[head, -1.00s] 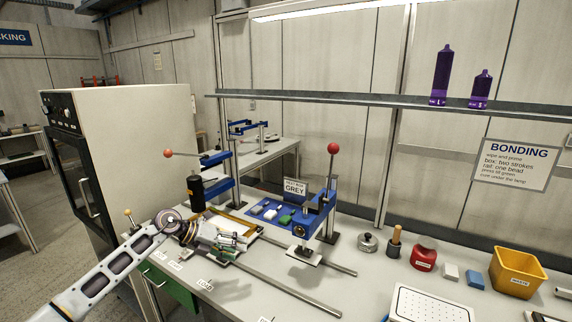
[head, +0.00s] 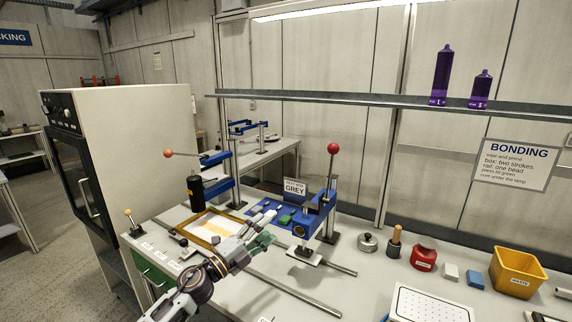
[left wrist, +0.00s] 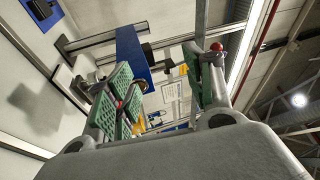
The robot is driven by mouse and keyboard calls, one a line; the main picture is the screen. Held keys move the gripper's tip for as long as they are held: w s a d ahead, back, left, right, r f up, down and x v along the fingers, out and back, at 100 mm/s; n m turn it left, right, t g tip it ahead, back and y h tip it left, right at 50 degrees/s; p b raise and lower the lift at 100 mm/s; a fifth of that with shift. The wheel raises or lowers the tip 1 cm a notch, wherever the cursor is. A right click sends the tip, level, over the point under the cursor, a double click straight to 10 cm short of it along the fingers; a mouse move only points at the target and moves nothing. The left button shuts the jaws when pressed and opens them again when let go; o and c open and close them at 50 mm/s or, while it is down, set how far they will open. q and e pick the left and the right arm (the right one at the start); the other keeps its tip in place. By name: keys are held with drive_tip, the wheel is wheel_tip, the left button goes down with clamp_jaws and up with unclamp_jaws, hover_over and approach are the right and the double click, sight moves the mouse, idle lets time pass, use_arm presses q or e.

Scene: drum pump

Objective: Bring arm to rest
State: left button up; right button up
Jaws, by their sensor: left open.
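My left gripper (head: 258,239) shows in the head view above the front of the bench, in front of the blue press fixture with the red ball knob. Its green-padded fingers also show in the left wrist view (left wrist: 165,95). They stand wide apart with nothing between them. The fixture's blue body (left wrist: 131,52) shows beyond the fingers in that view. My right gripper is in neither view.
A blue press (head: 326,200) with a red knob (head: 333,148) stands close behind my gripper. A yellow bin (head: 516,270), red container (head: 424,257) and perforated white plate (head: 432,304) are at right.

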use_arm(q)
drive_tip(key=s+a+f+n+y, duration=0.4)
drive_tip(key=a+f+n+y, duration=0.35)
drive_tip(key=n, duration=0.25)
drive_tip(key=s+a+f+n+y, duration=0.55)
drive_tip(key=n+y, duration=0.25)
drive_tip(key=n, duration=0.2)
drive_tip(key=s+a+f+n+g, duration=0.1)
drive_tip(key=s+f+g, duration=0.3)
drive_tip(key=s, duration=0.4)
drive_tip(key=s+a+f+n+g+h, duration=0.1)
drive_tip(key=s+f+n+g, duration=0.15)
drive_tip(key=s+f, duration=0.4)
drive_tip(key=s+f+n+g, duration=0.15)
drive_tip(key=s+g, duration=0.35)
drive_tip(key=s, duration=0.5)
wheel_tip(320, 180, down, 34)
drive_tip(key=s+a+m, duration=0.1)
drive_tip(key=s, duration=0.1)
drive_tip(key=s+a+f+g, duration=0.1)
drive_tip(key=s+a+f, duration=0.2)
drive_tip(key=s+f, duration=0.7)
drive_tip(key=s+a+f+g, duration=0.1)
drive_tip(key=s+a+f, duration=0.2)
drive_tip(key=s+f, duration=0.6)
drive_tip(key=shift+s+f+m, duration=0.3)
drive_tip(key=shift+s+f, duration=0.05)
drive_tip(key=shift+s, duration=1.1)
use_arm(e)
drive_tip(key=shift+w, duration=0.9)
